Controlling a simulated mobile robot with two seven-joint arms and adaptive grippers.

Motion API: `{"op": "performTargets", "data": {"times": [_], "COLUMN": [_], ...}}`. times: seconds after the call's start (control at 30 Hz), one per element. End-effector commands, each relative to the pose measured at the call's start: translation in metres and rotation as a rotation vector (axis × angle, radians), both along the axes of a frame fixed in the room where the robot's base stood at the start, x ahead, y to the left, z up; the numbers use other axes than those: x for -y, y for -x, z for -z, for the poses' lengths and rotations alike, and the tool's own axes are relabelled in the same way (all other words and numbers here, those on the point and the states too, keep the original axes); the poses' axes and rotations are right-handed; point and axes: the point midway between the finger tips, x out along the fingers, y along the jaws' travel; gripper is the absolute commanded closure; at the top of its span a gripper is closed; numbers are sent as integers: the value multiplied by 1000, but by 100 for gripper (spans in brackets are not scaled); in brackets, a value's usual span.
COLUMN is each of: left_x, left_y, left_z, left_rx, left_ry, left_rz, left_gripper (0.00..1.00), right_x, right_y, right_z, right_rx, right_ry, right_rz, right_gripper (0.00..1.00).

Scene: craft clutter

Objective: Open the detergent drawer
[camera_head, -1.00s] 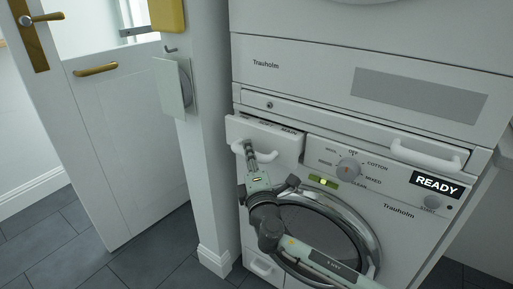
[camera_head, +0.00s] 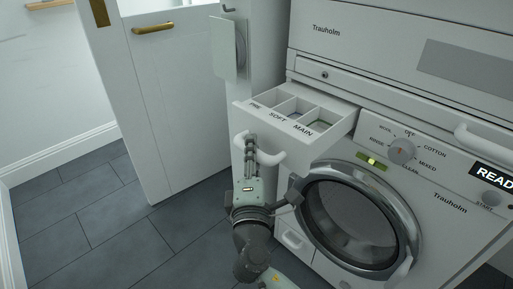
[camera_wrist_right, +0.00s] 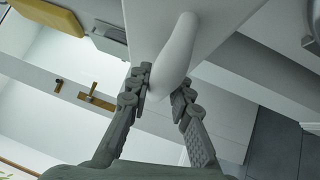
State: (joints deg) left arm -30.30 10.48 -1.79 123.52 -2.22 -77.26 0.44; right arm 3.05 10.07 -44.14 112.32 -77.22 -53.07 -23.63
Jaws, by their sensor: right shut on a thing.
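The detergent drawer (camera_head: 341,117) of the washing machine is pulled out to the left in the head view. Its compartments labelled PRE, SOFT and MAIN show from above. My right gripper (camera_head: 250,146) is shut on the white handle (camera_head: 272,158) on the drawer's front. In the right wrist view the handle (camera_wrist_right: 176,50) runs between the two fingers of my right gripper (camera_wrist_right: 163,92), with the drawer front behind it. My left gripper is not in view.
The washing machine's round door (camera_head: 352,215) is shut below the drawer. A control dial (camera_head: 402,150) sits right of it. A wall post with a white plate (camera_head: 228,48) stands left, close to the drawer. An open white room door (camera_head: 165,110) and clear tiled floor lie further left.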

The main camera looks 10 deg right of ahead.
Motion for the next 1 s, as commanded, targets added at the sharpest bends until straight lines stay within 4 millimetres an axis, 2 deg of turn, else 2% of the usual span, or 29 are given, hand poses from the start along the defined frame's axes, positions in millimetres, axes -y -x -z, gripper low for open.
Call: {"op": "performTargets", "data": {"times": [0.13, 0.17, 0.33, 0.67, 0.77, 1.0], "left_x": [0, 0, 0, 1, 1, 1], "left_y": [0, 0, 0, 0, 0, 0], "left_z": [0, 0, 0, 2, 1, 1], "left_rx": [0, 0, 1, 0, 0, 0], "left_ry": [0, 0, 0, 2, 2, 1], "left_rz": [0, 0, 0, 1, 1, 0], "left_gripper": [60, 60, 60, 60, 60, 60], "right_x": [0, 0, 0, 0, -2, -7], "right_y": [0, 0, 0, 3, 13, 61], "right_z": [1, 1, 0, 1, 3, 11], "right_rx": [-1, -1, -1, -1, -3, -5], "right_ry": [1, 1, 1, 0, -1, 1], "right_rz": [-1, -1, -1, -1, -3, -2], "right_gripper": [100, 78, 58, 58, 58, 58]}}
